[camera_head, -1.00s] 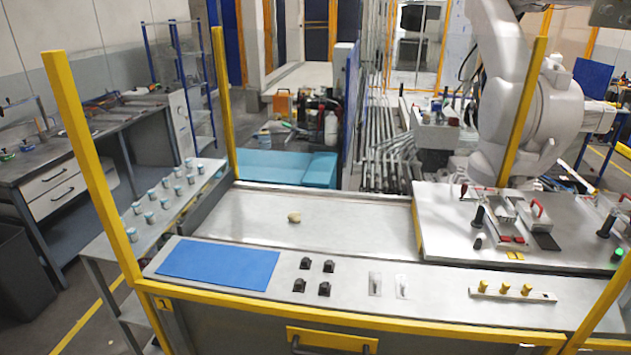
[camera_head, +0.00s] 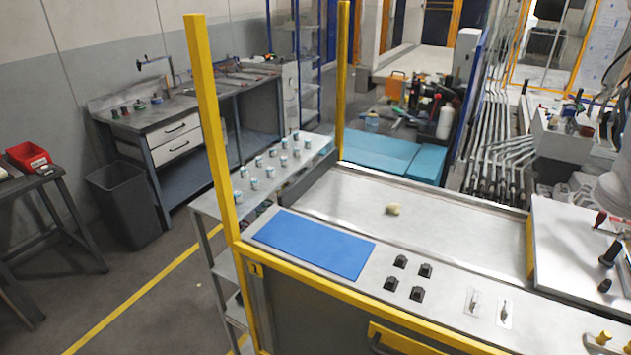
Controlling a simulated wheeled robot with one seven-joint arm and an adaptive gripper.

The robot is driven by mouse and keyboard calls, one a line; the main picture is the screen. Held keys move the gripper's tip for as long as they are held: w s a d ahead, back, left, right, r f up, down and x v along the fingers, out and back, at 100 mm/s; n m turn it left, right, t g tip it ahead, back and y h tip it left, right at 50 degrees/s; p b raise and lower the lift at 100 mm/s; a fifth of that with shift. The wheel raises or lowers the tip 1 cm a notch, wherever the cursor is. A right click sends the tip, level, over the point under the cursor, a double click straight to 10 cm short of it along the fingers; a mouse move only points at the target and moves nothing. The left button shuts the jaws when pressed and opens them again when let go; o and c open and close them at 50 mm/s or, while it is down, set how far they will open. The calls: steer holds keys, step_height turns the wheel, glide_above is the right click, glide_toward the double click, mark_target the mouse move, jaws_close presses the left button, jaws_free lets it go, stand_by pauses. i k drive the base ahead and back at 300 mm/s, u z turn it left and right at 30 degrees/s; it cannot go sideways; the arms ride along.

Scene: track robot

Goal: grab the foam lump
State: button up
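The foam lump (camera_head: 393,209) is a small pale yellow, rounded piece. It lies alone on the grey metal surface of the recessed work table (camera_head: 340,200), behind the front ledge. Nothing touches or covers it. My gripper is not in view.
A blue mat (camera_head: 314,244) and several black blocks (camera_head: 409,277) lie on the front ledge. Yellow posts (camera_head: 212,120) rise at the table's corners. A side shelf (camera_head: 225,195) holds several small cups. A bin (camera_head: 125,203) and a workbench (camera_head: 180,115) stand left. The floor at front left is free.

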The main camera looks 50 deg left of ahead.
mark_target(393, 208)
steer(key=u, duration=1.45)
